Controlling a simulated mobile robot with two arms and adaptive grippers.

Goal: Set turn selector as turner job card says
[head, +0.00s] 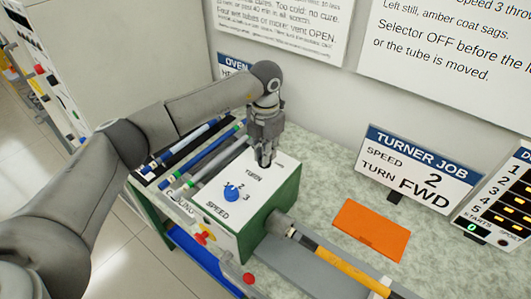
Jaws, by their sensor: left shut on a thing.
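The turner job card (420,170) stands at the back right and reads SPEED 2, TURN FWD. The turner box (270,210) is green with a white top, marked TURN and SPEED. Its blue speed knob (231,194) sits among the numbers 1, 2 and 3; I cannot tell exactly where it points. My left gripper (265,160) reaches down to the box top beside the word TURN and is shut on the turn selector there. The fingers hide the selector, so its setting cannot be read. My right gripper is not in view.
A rod with a yellow section (340,264) extends from the box toward the lower right. Several rods lie in a rack left of the box. An orange plate (372,229) lies on the bench. A numbered display panel (503,205) stands at the right edge. Wall signs hang behind.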

